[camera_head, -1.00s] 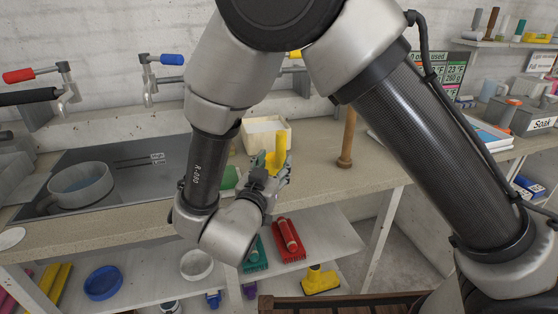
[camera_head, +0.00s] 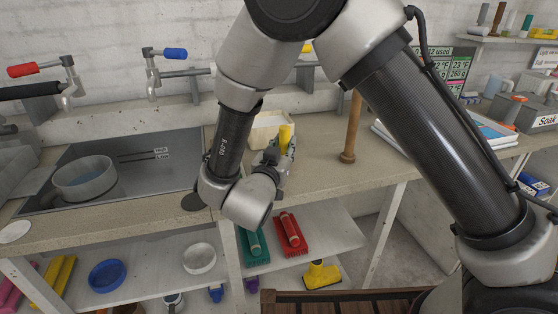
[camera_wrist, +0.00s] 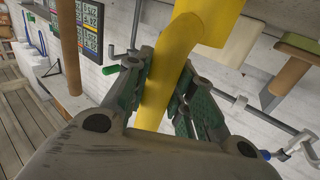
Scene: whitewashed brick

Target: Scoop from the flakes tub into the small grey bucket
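A yellow scoop (camera_head: 286,134) stands roughly upright in my gripper (camera_head: 275,160). In the wrist view the fingers of my gripper (camera_wrist: 165,95) close on both sides of the yellow scoop (camera_wrist: 172,70). A cream, box-like tub (camera_head: 262,133), seemingly the flakes tub, stands on the counter just behind my gripper. My wrist hides part of it, and its contents do not show. I cannot tell whether the scoop is over the tub or in front of it. A grey round vessel (camera_head: 84,187) with bluish contents sits at the sink; I cannot tell if it is the small grey bucket.
A wooden post-like handle (camera_head: 351,125) stands on the counter (camera_head: 330,180) right of my gripper. Brushes (camera_head: 290,233) and bowls (camera_head: 199,259) lie on the shelf below. Books (camera_head: 390,140) lie further right.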

